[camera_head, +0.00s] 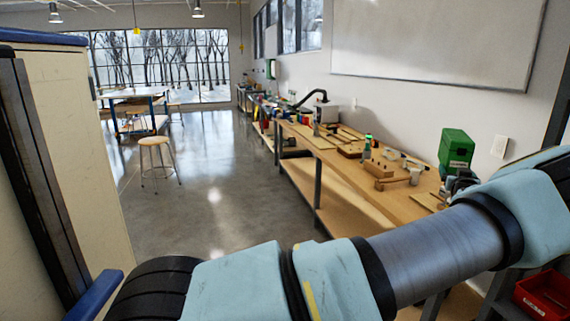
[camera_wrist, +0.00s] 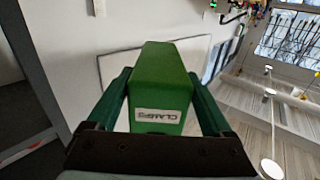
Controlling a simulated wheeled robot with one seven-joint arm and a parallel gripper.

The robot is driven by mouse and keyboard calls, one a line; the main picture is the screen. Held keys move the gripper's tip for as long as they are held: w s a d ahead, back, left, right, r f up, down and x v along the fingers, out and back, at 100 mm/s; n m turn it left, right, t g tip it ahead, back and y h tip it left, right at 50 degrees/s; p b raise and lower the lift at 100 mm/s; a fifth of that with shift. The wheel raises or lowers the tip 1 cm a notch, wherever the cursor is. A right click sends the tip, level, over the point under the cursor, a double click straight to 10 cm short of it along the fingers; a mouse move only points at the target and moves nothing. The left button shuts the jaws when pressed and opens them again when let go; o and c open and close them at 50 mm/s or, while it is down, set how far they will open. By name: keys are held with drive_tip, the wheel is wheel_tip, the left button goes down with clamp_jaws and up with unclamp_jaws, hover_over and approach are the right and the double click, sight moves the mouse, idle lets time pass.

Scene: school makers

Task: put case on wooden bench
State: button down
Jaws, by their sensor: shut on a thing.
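The case is a green box with a white label. In the wrist view the case (camera_wrist: 160,80) fills the space between the two dark green fingers of my gripper (camera_wrist: 158,84), which is shut on its sides. In the head view the case (camera_head: 456,148) shows at the right, in front of the wall, with my dark gripper (camera_head: 461,183) just below it. The wooden bench (camera_head: 345,178) runs along the right wall, and the case appears over its near end. I cannot tell how high the case is above the bench top, and my arm hides part of that end.
Wood pieces (camera_head: 380,169), a small bottle (camera_head: 367,146) and tools lie on the bench, with a black curved lamp (camera_head: 312,97) farther back. A red bin (camera_head: 545,293) is at the lower right. A pale cabinet (camera_head: 85,150) stands close on the left.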

drive_tip(key=w+a+f+n+t+y, duration=0.1)
drive_tip(key=a+f+n+y, duration=0.15)
drive_tip(key=a+f, duration=0.55)
drive_tip(key=a+f+n+t+y, duration=0.1)
drive_tip(key=a+f+y, duration=0.3)
drive_tip(key=f, duration=0.7)
drive_tip(key=s+a+f+n+y+b, duration=0.1)
drive_tip(key=a+f+y, duration=0.1)
drive_tip(key=a+f, duration=0.6)
drive_tip(key=s+a+f+n+y, duration=0.15)
drive_tip(key=a+f, duration=0.25)
drive_tip(key=a, duration=0.7)
drive_tip(key=s+a+f, duration=0.1)
drive_tip(key=s+a, duration=0.1)
drive_tip(key=a, duration=0.4)
drive_tip(key=s+a+f, duration=0.2)
drive_tip(key=a, duration=0.5)
drive_tip(key=s+a+r+h, duration=0.1)
drive_tip(key=s+a+r, duration=0.1)
drive_tip(key=a, duration=0.4)
drive_tip(key=s+a+r+b, duration=0.1)
drive_tip(key=s+a+r, duration=0.1)
drive_tip(key=s+a, duration=0.3)
drive_tip(key=s+a+r+m+h+b, duration=0.1)
drive_tip(key=s+a+r, duration=0.1)
drive_tip(key=a, duration=0.5)
drive_tip(key=shift+s+a+h, duration=0.15)
drive_tip(key=shift+s+h, duration=0.15)
drive_tip(key=shift+s, duration=0.35)
